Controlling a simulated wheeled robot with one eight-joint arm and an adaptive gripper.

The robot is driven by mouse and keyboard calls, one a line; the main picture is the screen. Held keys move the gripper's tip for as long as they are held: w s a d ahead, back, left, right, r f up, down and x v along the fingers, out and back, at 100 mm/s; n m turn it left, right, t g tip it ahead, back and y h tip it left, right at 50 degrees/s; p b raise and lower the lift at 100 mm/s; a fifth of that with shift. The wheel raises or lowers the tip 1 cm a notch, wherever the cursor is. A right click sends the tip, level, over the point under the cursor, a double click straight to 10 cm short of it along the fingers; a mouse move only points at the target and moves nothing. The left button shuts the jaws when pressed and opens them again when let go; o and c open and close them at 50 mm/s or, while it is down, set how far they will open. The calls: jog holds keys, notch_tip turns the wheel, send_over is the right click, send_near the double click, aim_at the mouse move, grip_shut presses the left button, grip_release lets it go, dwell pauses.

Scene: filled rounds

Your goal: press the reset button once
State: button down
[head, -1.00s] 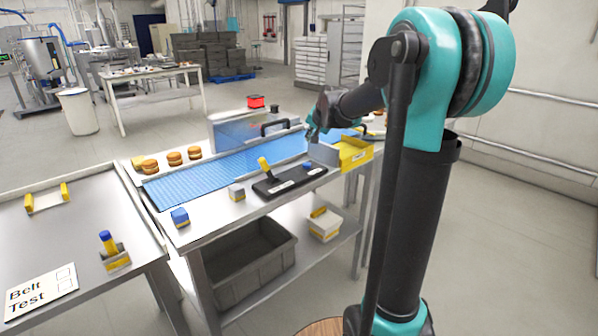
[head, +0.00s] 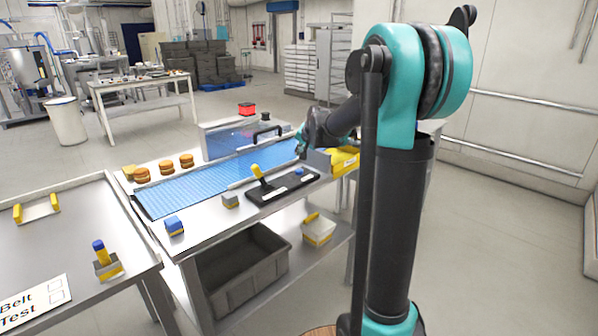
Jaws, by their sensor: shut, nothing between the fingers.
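A black control box (head: 283,187) lies on the steel table, right of its middle. It carries a yellow lever (head: 257,171) at its left end and a small blue button (head: 299,172) near its right end. Pale labels lie on the box, too small to read, so I cannot confirm which control is the reset. My gripper (head: 301,153) is shut and empty. It points down and appears just above and behind the blue button, with a small gap in the picture. My arm reaches in from the right.
A blue belt (head: 195,187) runs behind the box, with a clear guard (head: 228,142) and red lamp (head: 247,109) over it. A yellow bin (head: 345,160) stands close right of my gripper. A grey block (head: 231,200) and blue block (head: 174,226) sit left.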

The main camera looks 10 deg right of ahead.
aim_at(300, 171)
jog(key=shift+f, duration=2.1)
jog(key=shift+f, duration=0.15)
jog(key=shift+f, duration=0.25)
jog(key=shift+f, duration=0.55)
dwell(0.5)
jog(key=shift+r, duration=0.95)
jog(key=shift+r, duration=2.55)
